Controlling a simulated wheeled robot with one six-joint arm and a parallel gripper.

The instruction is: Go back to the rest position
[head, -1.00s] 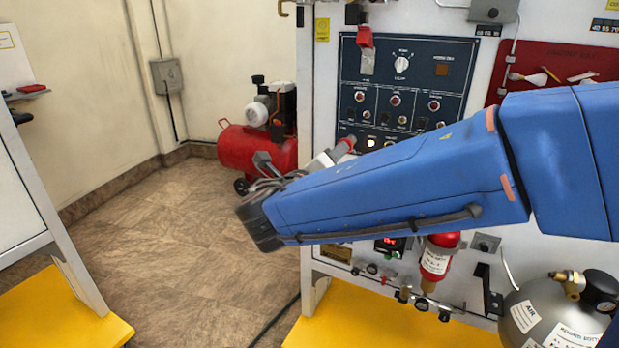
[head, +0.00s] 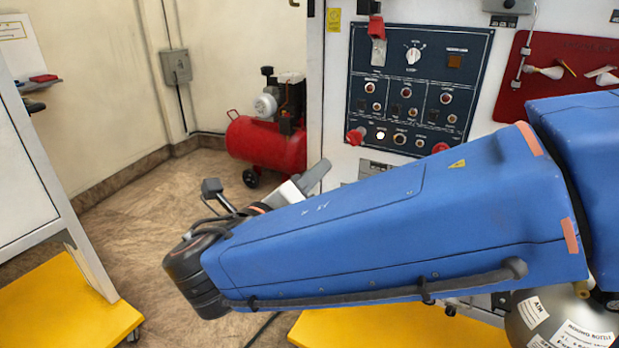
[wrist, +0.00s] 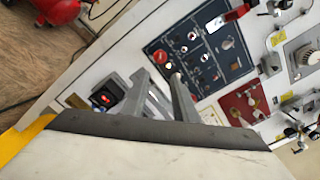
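My gripper shows in the wrist view (wrist: 160,78) with its two grey fingers apart and nothing held between them. It points toward the white trainer front with the dark blue control panel (wrist: 205,45). In the head view my blue arm reaches across the lower right, and part of the gripper shows above its far end. The control panel (head: 415,85) stands behind and to the right of the gripper there. The gripper seems clear of the panel, and the arm hides part of the trainer front.
A red compressor (head: 265,140) stands on the floor by the wall. A white cabinet with a yellow base (head: 65,310) is at the left. A grey gas bottle (head: 535,318) sits at the lower right.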

